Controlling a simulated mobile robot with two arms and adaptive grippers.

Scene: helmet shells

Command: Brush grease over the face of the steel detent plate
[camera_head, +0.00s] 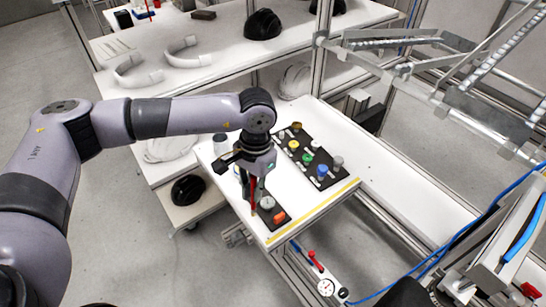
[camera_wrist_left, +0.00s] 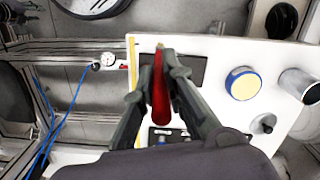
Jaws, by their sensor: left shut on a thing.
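My left gripper (camera_head: 256,182) is shut on a red-handled brush (camera_head: 254,192), which points down near the front corner of the white worktop. In the left wrist view, the red brush (camera_wrist_left: 161,95) sits between the two fingers (camera_wrist_left: 158,85), its pale tip beyond them. A grey round piece (camera_head: 267,203), perhaps the steel detent plate, lies on a small black mat (camera_head: 267,222) beside the brush. An orange piece (camera_head: 279,216) lies on the same mat. I cannot tell whether the brush tip touches anything. My right gripper is not clearly in view.
A black board (camera_head: 293,145) with several coloured knobs lies farther back on the worktop (camera_head: 309,203). A yellow-topped blue round container (camera_wrist_left: 243,83) and a silver cylinder (camera_wrist_left: 299,85) stand nearby. A dial gauge (camera_head: 325,287) is below the front edge. Metal rails (camera_head: 480,115) are at the right.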

